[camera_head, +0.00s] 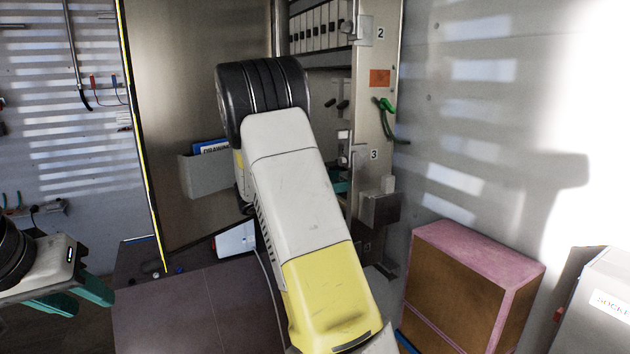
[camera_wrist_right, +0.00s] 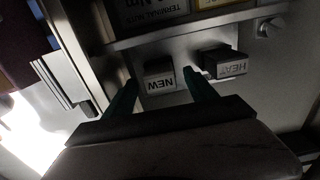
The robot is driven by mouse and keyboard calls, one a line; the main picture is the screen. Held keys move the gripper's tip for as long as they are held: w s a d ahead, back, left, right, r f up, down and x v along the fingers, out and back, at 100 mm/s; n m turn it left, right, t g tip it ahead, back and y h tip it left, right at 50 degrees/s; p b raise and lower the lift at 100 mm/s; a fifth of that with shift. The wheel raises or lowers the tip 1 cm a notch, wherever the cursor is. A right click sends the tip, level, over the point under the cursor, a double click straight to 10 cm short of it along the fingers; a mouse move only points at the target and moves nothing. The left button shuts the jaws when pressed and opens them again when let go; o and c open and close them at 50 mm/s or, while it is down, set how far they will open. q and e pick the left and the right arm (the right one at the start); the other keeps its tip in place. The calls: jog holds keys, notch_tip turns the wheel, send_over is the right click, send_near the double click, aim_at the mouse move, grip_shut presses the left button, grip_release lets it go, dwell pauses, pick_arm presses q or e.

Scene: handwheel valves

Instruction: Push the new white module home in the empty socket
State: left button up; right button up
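A module labelled NEW (camera_wrist_right: 160,82), with a pale front face, sits below a shelf edge in the right wrist view. My right gripper (camera_wrist_right: 162,90) is open, its teal fingers on either side of the module with a visible gap to each. In the head view my right arm hides most of that gripper; only a bit of teal shows beside the cabinet. My left gripper (camera_head: 82,296) is open and empty at the lower left of the head view. I cannot make out the empty socket.
A dark block with a partly readable label (camera_wrist_right: 226,63) is right of the NEW module. The open cabinet (camera_head: 372,100) has a row of pale modules (camera_head: 318,30) at the top. A document holder (camera_head: 205,172) hangs on its door. A pink-topped brown box (camera_head: 465,285) stands at right.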

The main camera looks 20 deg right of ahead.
jog(key=shift+a, duration=0.1)
jog(key=a, duration=0.7)
jog(key=shift+s+a, duration=0.35)
